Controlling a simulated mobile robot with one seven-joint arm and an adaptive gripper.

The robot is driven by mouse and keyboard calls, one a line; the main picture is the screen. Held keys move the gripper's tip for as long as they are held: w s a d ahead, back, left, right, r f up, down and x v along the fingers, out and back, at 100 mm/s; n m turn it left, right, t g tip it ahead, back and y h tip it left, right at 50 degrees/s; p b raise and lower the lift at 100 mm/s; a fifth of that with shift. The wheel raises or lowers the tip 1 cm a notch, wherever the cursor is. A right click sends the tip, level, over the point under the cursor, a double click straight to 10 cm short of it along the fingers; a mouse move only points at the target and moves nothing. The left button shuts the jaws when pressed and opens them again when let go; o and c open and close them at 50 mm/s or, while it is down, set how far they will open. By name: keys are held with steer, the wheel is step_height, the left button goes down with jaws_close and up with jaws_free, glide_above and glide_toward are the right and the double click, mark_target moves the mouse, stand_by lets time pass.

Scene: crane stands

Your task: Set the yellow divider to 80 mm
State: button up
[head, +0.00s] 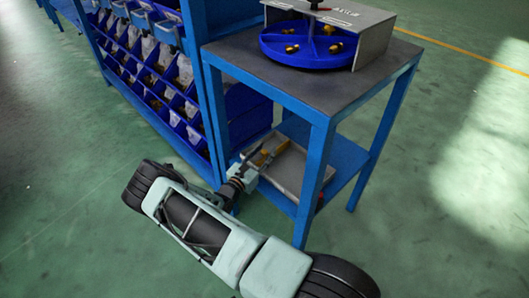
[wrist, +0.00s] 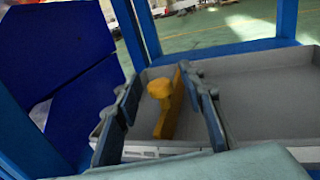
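The yellow divider (wrist: 178,108), an upright plate with a rounded yellow knob (wrist: 159,88) on its left side, stands in a grey tray (wrist: 262,97). My gripper (wrist: 160,78) is open, with one finger on each side of the divider. The divider is closer to the right finger; I cannot tell if they touch. A pale strip with scale-like marks (wrist: 150,153) runs along the tray's near edge, too small to read and partly hidden. In the head view my gripper (head: 250,163) reaches over the left end of the tray (head: 284,180), where the divider is small and unclear.
The tray sits on the lower shelf (head: 343,160) of a blue stand, under its dark top (head: 265,75). A blue stand leg (head: 314,185) rises close to the tray's right. A rack of blue bins (head: 150,75) stands at left. Green floor is open at right.

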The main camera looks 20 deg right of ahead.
steer(key=v, duration=1.2)
steer(key=shift+r, duration=0.1)
